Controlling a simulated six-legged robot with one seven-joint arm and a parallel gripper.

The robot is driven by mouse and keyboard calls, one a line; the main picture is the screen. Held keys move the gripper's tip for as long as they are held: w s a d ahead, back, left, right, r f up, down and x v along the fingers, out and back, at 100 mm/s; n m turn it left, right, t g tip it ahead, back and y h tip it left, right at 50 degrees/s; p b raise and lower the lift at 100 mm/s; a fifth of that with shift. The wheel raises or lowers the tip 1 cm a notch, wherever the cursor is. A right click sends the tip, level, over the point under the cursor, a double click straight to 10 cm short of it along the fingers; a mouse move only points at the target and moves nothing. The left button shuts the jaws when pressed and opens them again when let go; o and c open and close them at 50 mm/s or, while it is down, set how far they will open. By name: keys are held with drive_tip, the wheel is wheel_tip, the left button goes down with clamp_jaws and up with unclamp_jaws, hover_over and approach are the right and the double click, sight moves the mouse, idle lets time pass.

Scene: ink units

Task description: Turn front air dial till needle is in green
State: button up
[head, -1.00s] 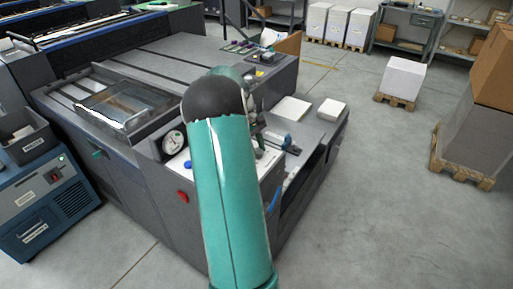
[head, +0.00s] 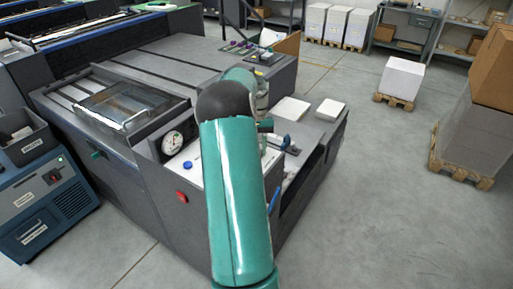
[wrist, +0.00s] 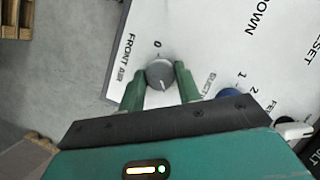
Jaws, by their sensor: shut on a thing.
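The front air dial (wrist: 160,74) is a small grey knob on a white panel (wrist: 215,45) in the wrist view. "FRONT AIR" is printed beside it and a "0" above it. Its pale pointer line faces the bottom of the picture, towards my gripper. My gripper (wrist: 159,67) is shut on the dial, one green finger on each side. In the head view my teal arm hides the dial and the gripper. A round white gauge (head: 173,143) stands at the panel's left; its needle and any green zone are too small to read.
A blue knob (wrist: 230,94) sits to the right of the dial, by the suction label, partly behind my gripper body. A red button (head: 182,197) is on the machine's front face.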

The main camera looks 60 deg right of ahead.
drive_tip(key=m+t, duration=0.1)
drive_tip(key=m, duration=0.2)
drive_tip(key=shift+s+y, duration=0.1)
drive_tip(key=shift+y, duration=0.2)
drive_tip(key=shift+m, duration=0.4)
drive_tip(key=o, duration=1)
drive_tip(key=shift+c, duration=0.2)
drive_tip(key=s+v, duration=0.1)
drive_tip(key=v, duration=1.2)
drive_tip(key=shift+w+r, duration=0.3)
drive_tip(key=shift+r, duration=0.15)
